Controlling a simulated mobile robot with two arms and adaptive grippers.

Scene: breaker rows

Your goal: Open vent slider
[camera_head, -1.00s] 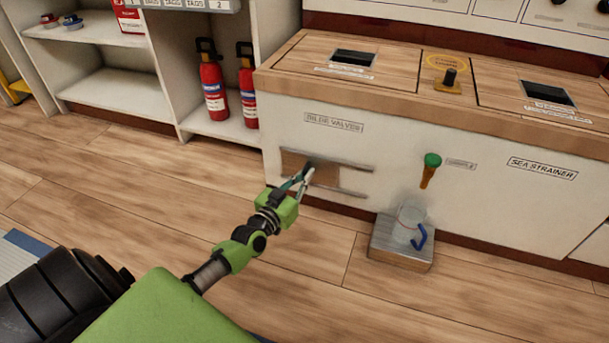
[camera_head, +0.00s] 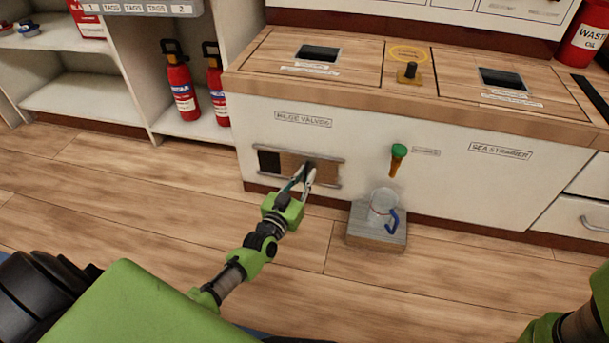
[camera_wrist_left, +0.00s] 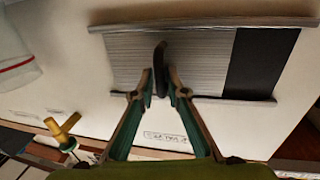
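The vent slider (camera_head: 291,166) is a brown panel between two horizontal rails, low on the white cabinet front under the "BILGE VALVES" label. A dark opening (camera_head: 269,161) shows at its left end. In the left wrist view the slider (camera_wrist_left: 200,62) is a ribbed grey panel, with the black opening (camera_wrist_left: 262,62) on its right. A dark upright handle (camera_wrist_left: 160,58) stands on the panel. My left gripper (camera_head: 307,169) is at the handle. In the left wrist view its fingertips (camera_wrist_left: 159,82) close in on both sides of the handle. My right gripper is out of view.
Fire extinguishers (camera_head: 182,88) stand in the shelf at the left.

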